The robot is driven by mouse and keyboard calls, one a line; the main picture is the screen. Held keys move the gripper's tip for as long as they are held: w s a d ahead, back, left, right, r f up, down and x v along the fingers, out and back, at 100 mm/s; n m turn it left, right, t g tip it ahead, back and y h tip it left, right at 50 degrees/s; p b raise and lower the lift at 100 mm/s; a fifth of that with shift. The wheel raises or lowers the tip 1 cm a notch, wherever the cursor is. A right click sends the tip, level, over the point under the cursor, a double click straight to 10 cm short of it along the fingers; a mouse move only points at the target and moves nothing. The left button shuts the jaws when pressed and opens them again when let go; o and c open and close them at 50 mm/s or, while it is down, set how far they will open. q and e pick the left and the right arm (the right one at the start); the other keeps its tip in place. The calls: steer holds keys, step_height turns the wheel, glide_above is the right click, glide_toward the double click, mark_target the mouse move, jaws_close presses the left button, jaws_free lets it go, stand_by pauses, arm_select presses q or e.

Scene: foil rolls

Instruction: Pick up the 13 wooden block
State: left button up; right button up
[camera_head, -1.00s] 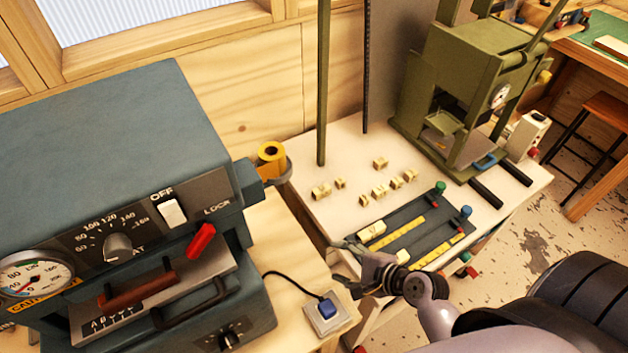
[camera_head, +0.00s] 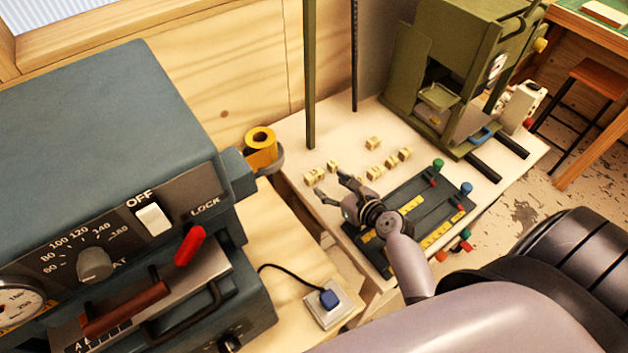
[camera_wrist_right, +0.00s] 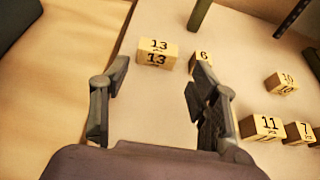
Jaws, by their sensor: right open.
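The 13 wooden block (camera_wrist_right: 157,56) is a pale wooden block with the black number 13 on its top and front. It lies on the light tabletop just beyond my right gripper (camera_wrist_right: 160,78), near the middle between the fingertips in the wrist view. In the head view the 13 block (camera_head: 314,177) is at the left end of the group of blocks. My right gripper (camera_head: 335,189) is open, with nothing between its fingers, and apart from the block. My left gripper is not in view.
The 6 block (camera_wrist_right: 202,63) sits close to the right of the 13 block. The 10 block (camera_wrist_right: 282,83), 11 block (camera_wrist_right: 262,128) and 7 block (camera_wrist_right: 298,133) lie farther right. A dark rack (camera_head: 415,204) and a green press (camera_head: 440,70) are nearby. A green post (camera_head: 309,80) stands behind.

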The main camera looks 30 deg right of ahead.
mark_target(315, 175)
steer(key=shift+x, duration=0.8)
steer(key=shift+w+f+b, duration=0.15)
steer(key=shift+w+b, duration=0.05)
steer(key=shift+b, duration=0.15)
steer(key=b+x, duration=0.1)
steer(key=x, duration=0.1)
steer(key=b+x, duration=0.2)
steer(key=shift+w+a, duration=0.25)
steer(key=shift+w, duration=0.2)
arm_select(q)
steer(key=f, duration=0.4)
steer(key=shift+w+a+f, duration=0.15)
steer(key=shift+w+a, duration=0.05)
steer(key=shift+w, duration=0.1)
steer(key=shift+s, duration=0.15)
arm_select(e)
steer(key=c, duration=0.7)
steer(key=shift+r, duration=0.25)
steer(key=shift+c, duration=0.2)
